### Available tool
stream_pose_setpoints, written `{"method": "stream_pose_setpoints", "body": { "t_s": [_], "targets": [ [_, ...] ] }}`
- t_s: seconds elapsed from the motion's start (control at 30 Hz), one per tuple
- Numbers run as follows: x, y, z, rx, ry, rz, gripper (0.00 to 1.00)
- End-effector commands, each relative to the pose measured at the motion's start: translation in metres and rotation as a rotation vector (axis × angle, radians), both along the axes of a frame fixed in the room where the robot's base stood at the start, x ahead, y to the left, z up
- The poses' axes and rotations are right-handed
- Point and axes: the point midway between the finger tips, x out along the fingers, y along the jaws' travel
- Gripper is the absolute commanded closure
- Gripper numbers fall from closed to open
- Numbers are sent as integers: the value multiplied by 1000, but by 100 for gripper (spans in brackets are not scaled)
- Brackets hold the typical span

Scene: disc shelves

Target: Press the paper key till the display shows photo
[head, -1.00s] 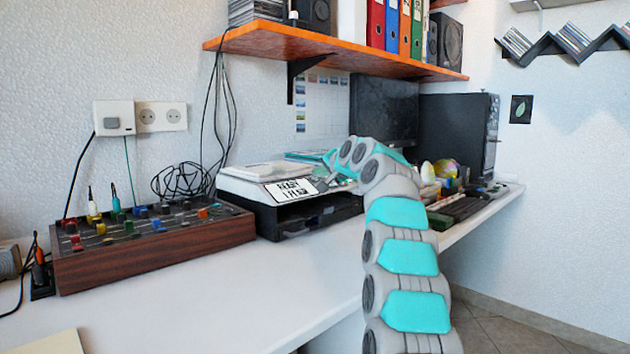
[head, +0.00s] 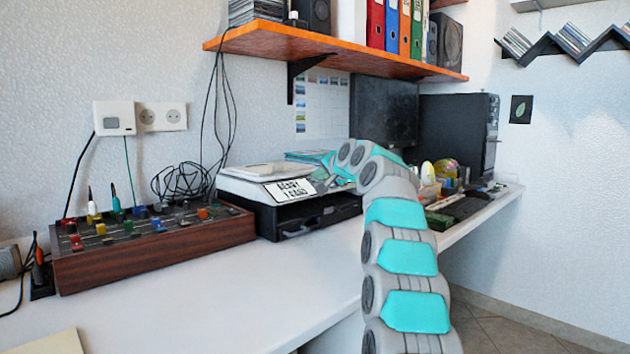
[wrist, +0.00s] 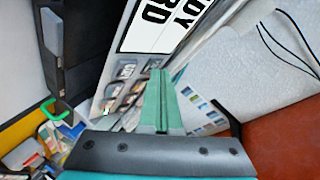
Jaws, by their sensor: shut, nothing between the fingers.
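The printer (head: 250,186) is a white-topped device on a black base on the desk. Its white display (head: 290,190) faces me. In the wrist view the display (wrist: 158,24) is cut off, with lines ending in "DY" and "RD"; in the head view the text is too small to read surely. Several grey keys (wrist: 128,87) lie in a panel below the display. My gripper (wrist: 160,75) is shut and empty, its teal fingertips over or at the key panel. Whether they touch a key, and which key is the paper key, I cannot tell.
A wooden mixer box (head: 155,248) with coloured knobs stands left of the printer. An orange shelf (head: 290,42) hangs above. A monitor (head: 384,105) and a black computer case (head: 458,130) stand behind on the right. The desk front is clear.

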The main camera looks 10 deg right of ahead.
Motion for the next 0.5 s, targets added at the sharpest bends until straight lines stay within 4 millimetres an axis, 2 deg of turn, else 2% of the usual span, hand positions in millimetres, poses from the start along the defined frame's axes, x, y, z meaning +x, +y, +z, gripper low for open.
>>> {"method": "stream_pose_setpoints", "body": {
  "t_s": [0.5],
  "targets": [
    [-6, -5, 14, 0, 1, 0, 100]
  ]
}}
